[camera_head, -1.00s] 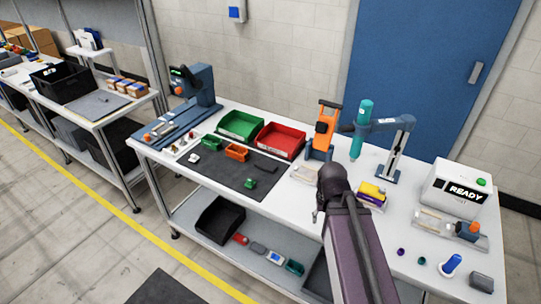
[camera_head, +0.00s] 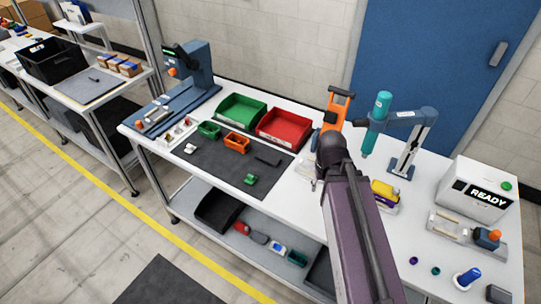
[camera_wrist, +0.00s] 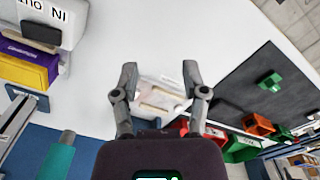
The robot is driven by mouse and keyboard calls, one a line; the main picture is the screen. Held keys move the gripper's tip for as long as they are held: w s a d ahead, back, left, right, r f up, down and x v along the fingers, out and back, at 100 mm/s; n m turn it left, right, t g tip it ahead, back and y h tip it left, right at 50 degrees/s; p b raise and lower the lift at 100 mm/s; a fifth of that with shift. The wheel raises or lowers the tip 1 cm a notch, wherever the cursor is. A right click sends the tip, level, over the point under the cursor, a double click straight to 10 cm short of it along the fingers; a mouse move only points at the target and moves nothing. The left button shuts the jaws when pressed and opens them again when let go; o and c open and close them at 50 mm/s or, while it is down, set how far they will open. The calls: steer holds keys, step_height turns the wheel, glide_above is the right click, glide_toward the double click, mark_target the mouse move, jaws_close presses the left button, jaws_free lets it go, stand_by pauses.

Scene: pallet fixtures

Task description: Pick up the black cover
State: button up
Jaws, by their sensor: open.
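A small flat black piece, which looks like the black cover (camera_head: 268,158), lies on the dark mat (camera_head: 217,165) near its right end. It also shows in the wrist view, dark on dark, at the mat's near edge (camera_wrist: 228,107). My gripper (camera_wrist: 160,75) is open and empty in the wrist view, its fingers spread above the white table. A clear tray with beige parts (camera_wrist: 160,97) shows between the fingers, and the black piece is to the right of them. In the head view my arm hides the gripper.
Green (camera_head: 241,112) and red (camera_head: 283,128) bins stand behind the mat. Small orange and green pieces lie on it. An orange tool (camera_head: 334,112), a teal tool on a stand (camera_head: 377,120) and a READY box (camera_head: 476,190) stand to the right. A dark grey block (camera_head: 497,294) lies at the front right corner.

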steer(key=shift+a, duration=0.2)
steer(key=o, duration=0.3)
steer(key=shift+a, duration=0.1)
steer(key=o, duration=0.3)
steer(key=shift+w+a, duration=0.1)
steer(key=shift+w, duration=0.15)
steer(key=w+a+r+n+p, duration=0.1)
steer(key=w+a+n, duration=0.4)
steer(key=w+a, duration=0.3)
steer(key=w+a+r+n+p, duration=0.2)
steer(key=w+a+n, duration=0.4)
steer(key=w, duration=0.9)
steer(key=shift+w+a+n, duration=0.2)
steer(key=shift+a+n, duration=0.1)
steer(key=shift+a, duration=0.75)
steer(key=b, duration=0.9)
glide_above(268, 157)
step_height(268, 157, down, 9)
steer(key=shift+a+r, duration=0.1)
steer(key=shift+r, duration=0.1)
